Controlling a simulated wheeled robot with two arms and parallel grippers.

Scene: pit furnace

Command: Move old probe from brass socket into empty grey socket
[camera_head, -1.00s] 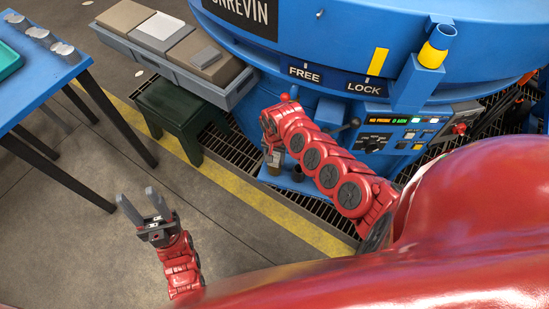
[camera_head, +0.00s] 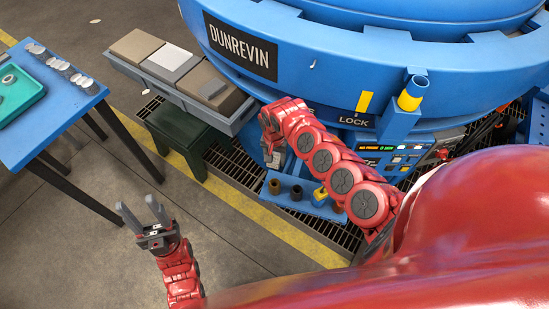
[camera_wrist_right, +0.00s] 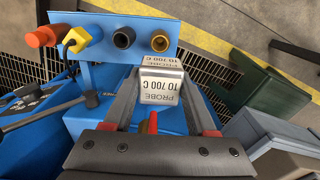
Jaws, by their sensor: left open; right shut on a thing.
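My right gripper (camera_head: 274,158) is shut on the old probe (camera_wrist_right: 160,86), a pale block labelled "PROBE 10 700 C" in the right wrist view. It holds the probe clear of the socket rack (camera_head: 286,200). The brass socket (camera_wrist_right: 160,42) is open and empty; it is the leftmost one in the head view (camera_head: 274,186). The dark grey socket (camera_wrist_right: 123,37) beside it also looks empty, and it shows in the head view (camera_head: 297,192). My left gripper (camera_head: 143,220) is open and empty above the floor, left of the rack.
A yellow-collared part (camera_wrist_right: 76,39) and an orange-brown one (camera_wrist_right: 41,37) occupy the rack's other end. The blue furnace (camera_head: 340,60) stands behind. A grey bin tray (camera_head: 185,80), a green stool (camera_head: 190,133) and a blue table (camera_head: 50,115) are to the left.

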